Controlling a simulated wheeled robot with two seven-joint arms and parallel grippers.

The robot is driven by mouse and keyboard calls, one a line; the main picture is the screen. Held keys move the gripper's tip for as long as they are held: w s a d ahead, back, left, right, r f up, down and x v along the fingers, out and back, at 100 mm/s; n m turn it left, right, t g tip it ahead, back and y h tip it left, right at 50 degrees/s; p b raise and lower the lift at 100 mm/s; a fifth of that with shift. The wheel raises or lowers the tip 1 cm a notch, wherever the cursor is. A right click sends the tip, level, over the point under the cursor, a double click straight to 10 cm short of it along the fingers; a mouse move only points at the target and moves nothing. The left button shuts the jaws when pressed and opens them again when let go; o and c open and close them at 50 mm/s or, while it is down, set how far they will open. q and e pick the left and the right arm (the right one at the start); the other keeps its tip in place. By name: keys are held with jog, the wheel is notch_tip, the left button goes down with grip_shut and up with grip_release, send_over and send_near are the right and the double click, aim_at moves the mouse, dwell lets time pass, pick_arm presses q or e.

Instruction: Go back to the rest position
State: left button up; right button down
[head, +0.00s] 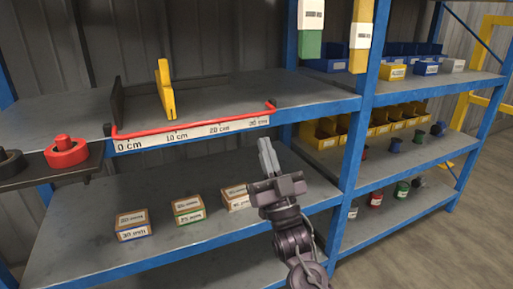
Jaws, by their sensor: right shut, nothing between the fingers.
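My right gripper (268,158) is in the middle of the head view, in front of the blue shelf rack. Its fingers are together, pointing up, with nothing between them. It stands below the front edge of the upper shelf and to the right of the small boxes on the lower shelf. My left gripper does not show in the head view.
The upper shelf (215,92) carries a red rail (190,125), a centimetre scale (175,133) and a yellow upright piece (165,90). Small labelled boxes (188,209) sit on the lower shelf. A red knob (66,152) is at left. Blue post (357,130) stands right of my gripper.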

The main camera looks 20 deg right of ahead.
jog(key=shift+f, duration=0.1)
